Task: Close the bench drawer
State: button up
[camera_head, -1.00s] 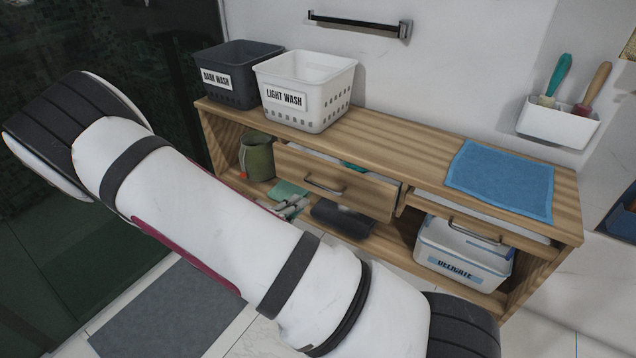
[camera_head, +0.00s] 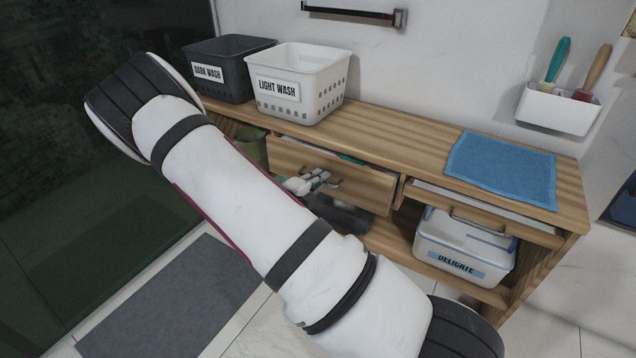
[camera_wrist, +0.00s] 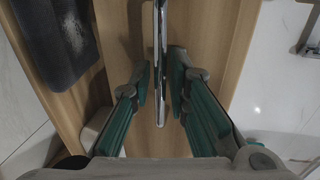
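The wooden bench (camera_head: 400,138) has two drawers. The left drawer (camera_head: 350,185) stands out from the bench, with a gap above its front and something green inside. The right drawer (camera_head: 490,214) also shows a pale gap above its front. My gripper (camera_head: 308,183) is at the left drawer's front, partly hidden by my arm. In the wrist view, my gripper (camera_wrist: 161,78) is open, its green-grey fingers on either side of the metal handle (camera_wrist: 160,35). The fingers look apart from the bar. The wooden drawer front (camera_wrist: 205,35) lies behind it.
Dark (camera_head: 228,68) and white (camera_head: 298,82) wash baskets and a blue cloth (camera_head: 502,168) sit on the bench top. A grey mat (camera_head: 170,300) lies on the floor.

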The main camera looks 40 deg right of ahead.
aim_at(326, 192)
grip_shut()
jog(key=x, duration=0.2)
jog(key=p+x, duration=0.1)
jog(key=x, duration=0.1)
jog(key=shift+r+p, duration=0.3)
jog(key=shift+r, duration=0.15)
grip_release()
jog(key=shift+d, duration=0.1)
jog(key=v, duration=1.2)
